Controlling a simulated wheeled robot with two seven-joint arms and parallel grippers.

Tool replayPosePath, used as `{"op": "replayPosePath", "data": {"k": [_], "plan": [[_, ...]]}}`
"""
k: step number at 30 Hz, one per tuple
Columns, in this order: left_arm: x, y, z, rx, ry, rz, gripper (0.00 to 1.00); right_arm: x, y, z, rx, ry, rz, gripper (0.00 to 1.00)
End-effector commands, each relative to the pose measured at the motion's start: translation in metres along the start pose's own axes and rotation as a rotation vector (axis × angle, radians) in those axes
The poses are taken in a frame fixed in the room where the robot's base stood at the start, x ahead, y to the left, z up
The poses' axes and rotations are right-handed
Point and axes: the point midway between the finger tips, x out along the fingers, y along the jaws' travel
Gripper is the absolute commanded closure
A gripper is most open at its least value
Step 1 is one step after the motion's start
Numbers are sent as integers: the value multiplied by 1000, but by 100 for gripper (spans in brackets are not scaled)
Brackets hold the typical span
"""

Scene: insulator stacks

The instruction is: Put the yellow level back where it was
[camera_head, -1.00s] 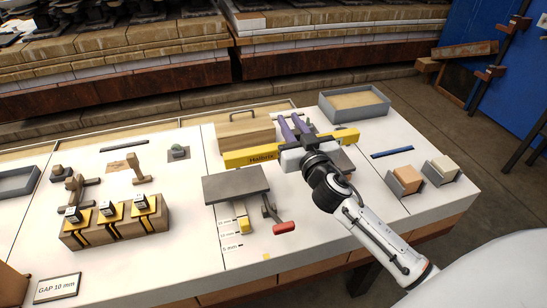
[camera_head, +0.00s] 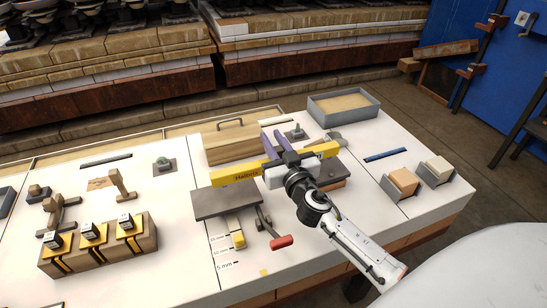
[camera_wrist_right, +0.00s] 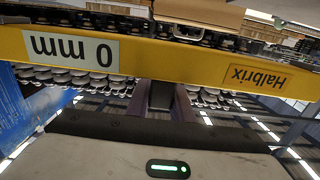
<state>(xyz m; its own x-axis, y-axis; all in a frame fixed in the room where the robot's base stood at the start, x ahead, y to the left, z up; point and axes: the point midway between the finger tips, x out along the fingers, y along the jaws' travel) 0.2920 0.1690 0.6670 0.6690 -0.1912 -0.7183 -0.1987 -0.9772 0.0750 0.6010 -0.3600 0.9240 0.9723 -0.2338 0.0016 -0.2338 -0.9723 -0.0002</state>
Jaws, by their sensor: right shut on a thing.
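The yellow level (camera_head: 236,175), marked "Halbrix", runs across in front of the wooden box with a handle. My right gripper (camera_head: 274,146), with purple fingers, is shut on it near its middle, and the gripper hides that part. In the right wrist view the level (camera_wrist_right: 190,58) spans the picture, with an upside-down "0 mm" label at left, and the fingers (camera_wrist_right: 163,103) reach its lower edge. Whether it touches the table cannot be told. My left gripper is not in view.
The wooden box (camera_head: 230,145) stands just behind the level. A grey plate (camera_head: 225,203) and red-handled tool (camera_head: 281,242) lie in front. A sand-filled grey tray (camera_head: 343,106) is at back right. A blue strip (camera_head: 385,155) lies right, with white table free around it.

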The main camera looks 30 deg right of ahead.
Motion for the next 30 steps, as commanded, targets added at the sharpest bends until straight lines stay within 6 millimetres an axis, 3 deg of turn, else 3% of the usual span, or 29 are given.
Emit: {"op": "replayPosePath", "data": {"k": [6,21,22,25,30], "plan": [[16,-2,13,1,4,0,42,0,0,38,1,0,0,100],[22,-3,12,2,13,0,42,0,0,44,1,1,1,100],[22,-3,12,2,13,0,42,0,0,46,0,-2,1,78],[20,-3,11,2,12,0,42,0,0,44,0,-2,1,61],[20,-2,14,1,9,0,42,0,0,44,0,-2,0,61]]}}
